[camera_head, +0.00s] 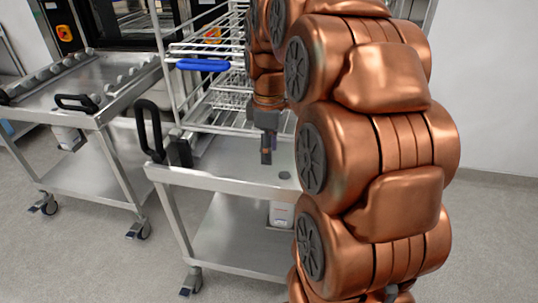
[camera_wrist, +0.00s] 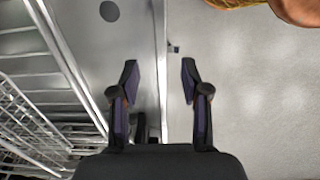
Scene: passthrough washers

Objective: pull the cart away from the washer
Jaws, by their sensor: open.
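A steel cart (camera_head: 232,182) with a white wire rack (camera_head: 215,105) on it stands in the middle of the head view. An upright black loop handle (camera_head: 147,128) is at its front left corner. My gripper (camera_head: 266,158) points down above the cart top near its front edge, to the right of that handle. In the wrist view, my gripper (camera_wrist: 159,82) is open with nothing between its fingers. The cart's edge (camera_wrist: 160,60) passes beneath the gap, and a black part, likely the handle, shows behind the left finger. My arm hides the cart's right side.
A second steel cart (camera_head: 110,72) with black handles stands at left. A dark-fronted washer (camera_head: 128,20) is behind the carts. The rack has a blue grip (camera_head: 203,65). Grey floor (camera_head: 90,240) in front of the carts is clear. A white wall (camera_head: 490,90) is at right.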

